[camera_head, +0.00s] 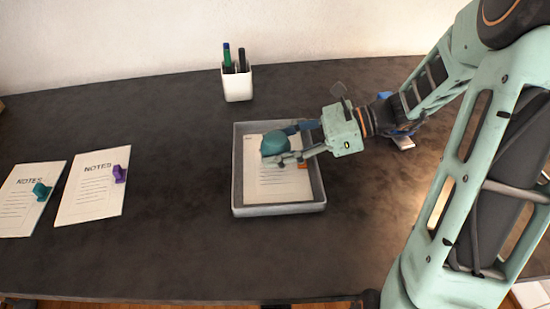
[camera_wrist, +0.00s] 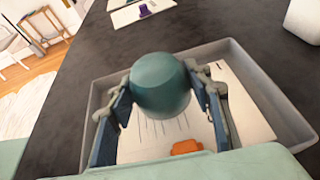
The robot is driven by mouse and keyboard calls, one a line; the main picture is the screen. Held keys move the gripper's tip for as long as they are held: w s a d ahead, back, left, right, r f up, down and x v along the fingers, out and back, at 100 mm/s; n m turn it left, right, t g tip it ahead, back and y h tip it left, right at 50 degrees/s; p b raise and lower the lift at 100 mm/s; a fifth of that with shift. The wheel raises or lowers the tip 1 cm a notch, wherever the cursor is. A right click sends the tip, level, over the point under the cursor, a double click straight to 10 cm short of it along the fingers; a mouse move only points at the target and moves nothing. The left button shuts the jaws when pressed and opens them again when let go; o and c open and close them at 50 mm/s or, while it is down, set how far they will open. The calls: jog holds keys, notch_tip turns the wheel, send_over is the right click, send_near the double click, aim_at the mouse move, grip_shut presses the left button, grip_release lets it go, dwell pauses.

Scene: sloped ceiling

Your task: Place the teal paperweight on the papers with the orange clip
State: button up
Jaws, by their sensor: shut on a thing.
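My gripper (camera_head: 291,142) is shut on the teal paperweight (camera_head: 275,144), a rounded dome. The paperweight also shows between the fingers in the wrist view (camera_wrist: 161,84). It is over the papers (camera_head: 265,185) that lie in a grey tray (camera_head: 280,210). The orange clip (camera_head: 303,165) is at the right edge of these papers, partly behind my gripper. In the wrist view the orange clip (camera_wrist: 187,147) is below the paperweight in the picture. I cannot tell whether the paperweight touches the papers.
Two other note sheets lie at the left, one with a teal clip (camera_head: 41,191) and one with a purple clip (camera_head: 119,174). A white pen cup (camera_head: 238,84) stands behind the tray. A blue and white object (camera_head: 403,142) is partly hidden behind my arm. The table between the notes and tray is clear.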

jog(key=shift+w+a+f, duration=0.1)
jog(key=shift+w+f, duration=0.15)
jog(key=shift+f, duration=0.05)
jog(key=shift+w+f+b, duration=0.15)
jog(key=shift+f+b, duration=0.6)
jog(key=shift+f, duration=0.85)
jog(key=shift+f, duration=0.15)
jog(key=o, duration=1.5)
jog(key=shift+r, duration=0.25)
jog(key=p+v, duration=0.2)
jog(key=v, duration=1)
jog(key=shift+f+p, duration=0.1)
jog(key=shift+p, duration=0.2)
